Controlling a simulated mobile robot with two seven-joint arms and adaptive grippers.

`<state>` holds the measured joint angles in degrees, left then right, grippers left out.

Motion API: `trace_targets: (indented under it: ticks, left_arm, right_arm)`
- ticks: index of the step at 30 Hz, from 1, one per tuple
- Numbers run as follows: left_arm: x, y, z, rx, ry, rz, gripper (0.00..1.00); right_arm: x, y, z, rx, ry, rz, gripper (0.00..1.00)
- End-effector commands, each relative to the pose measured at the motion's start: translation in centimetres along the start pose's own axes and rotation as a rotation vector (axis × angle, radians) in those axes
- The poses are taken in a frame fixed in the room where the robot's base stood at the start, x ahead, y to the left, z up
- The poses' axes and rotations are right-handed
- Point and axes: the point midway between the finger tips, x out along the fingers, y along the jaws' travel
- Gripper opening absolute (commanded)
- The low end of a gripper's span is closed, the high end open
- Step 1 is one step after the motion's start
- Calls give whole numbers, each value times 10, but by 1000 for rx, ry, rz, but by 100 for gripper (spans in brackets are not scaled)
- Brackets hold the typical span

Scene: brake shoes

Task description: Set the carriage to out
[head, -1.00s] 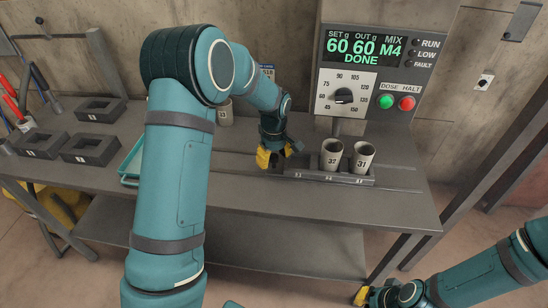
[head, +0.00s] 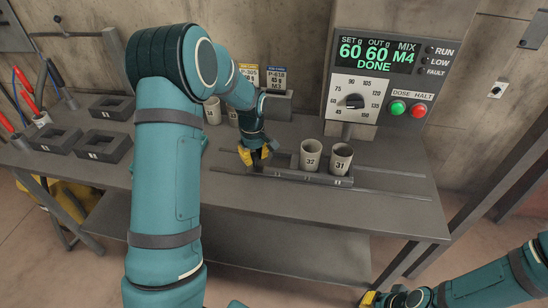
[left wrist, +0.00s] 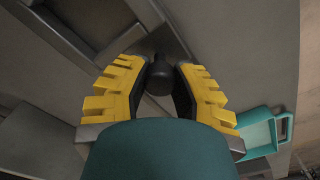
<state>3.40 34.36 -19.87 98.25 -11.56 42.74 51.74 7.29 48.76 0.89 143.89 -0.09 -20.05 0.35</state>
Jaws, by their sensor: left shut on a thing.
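The carriage (head: 302,177) is a low dark bar on the bench rails, in front of the dosing machine (head: 380,75). Cup 32 (head: 311,158) and cup 31 (head: 341,162) stand upright on it. My left gripper (head: 257,158) is at the carriage's left end. In the left wrist view, its yellow fingers (left wrist: 160,82) are closed around a dark round knob (left wrist: 160,74). The cups stand left of the spout below the machine's dial. My right gripper (head: 370,299) shows only partly at the bottom edge; its jaws are unclear.
Two more cups, one of them cup 34 (head: 212,112), stand behind my left arm. Several dark block fixtures (head: 103,146) lie at the bench's left. A teal tray (left wrist: 262,130) shows in the left wrist view. The bench is clear right of the carriage, around the rails.

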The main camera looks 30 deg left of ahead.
Motion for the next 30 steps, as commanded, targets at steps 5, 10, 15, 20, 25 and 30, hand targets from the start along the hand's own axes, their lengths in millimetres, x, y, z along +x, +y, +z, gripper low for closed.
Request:
trace_targets:
  ticks: [5, 10, 15, 20, 25, 30]
  left_arm:
    - [0, -37, -36, -8, 1, -3, 0]
    - [1, -65, -63, -6, 0, -3, 0]
    - [1, -85, -84, -5, -2, -3, 0]
    - [1, -97, -96, -2, -2, -3, 0]
    - [1, -103, -102, -1, -2, -3, 0]
    - [1, -105, -103, -1, -1, -4, 0]
  right_arm:
    - [-3, -1, -1, 1, 3, 0, 0]
    - [-4, -1, -2, 1, 4, 0, 0]
    - [-4, -2, -2, 2, 5, 1, 0]
    - [-5, -2, -2, 2, 5, 1, 0]
    - [-5, -2, -2, 2, 5, 1, 0]
    - [-5, -2, -2, 2, 5, 1, 0]
